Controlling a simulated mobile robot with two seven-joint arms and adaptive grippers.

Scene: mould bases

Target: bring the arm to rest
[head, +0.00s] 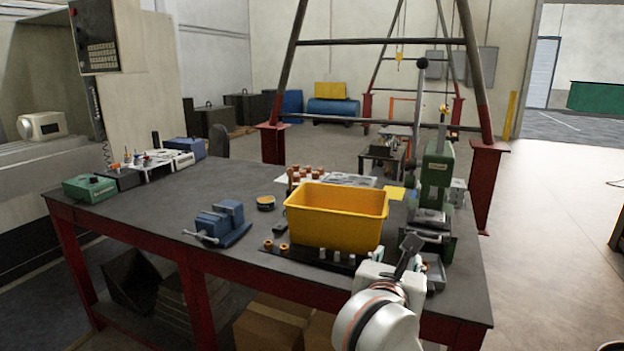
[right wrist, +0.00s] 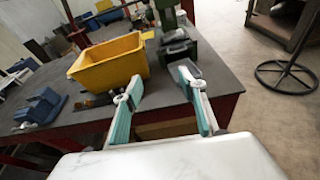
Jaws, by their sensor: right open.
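My right gripper (head: 408,250) shows in the head view at the front right edge of the table, its arm coming in from the bottom. In the right wrist view its two fingers (right wrist: 160,104) are spread wide with nothing between them. It is beside the yellow bin (head: 335,222), on the bin's right and nearer to me. The bin also shows in the right wrist view (right wrist: 110,66). My left gripper is in neither view.
A dark-topped table (head: 180,200) with red legs holds a blue vise (head: 220,224), a green press (head: 436,180) and several small parts around the bin. The table's left middle is clear. Open floor (head: 555,230) lies to the right.

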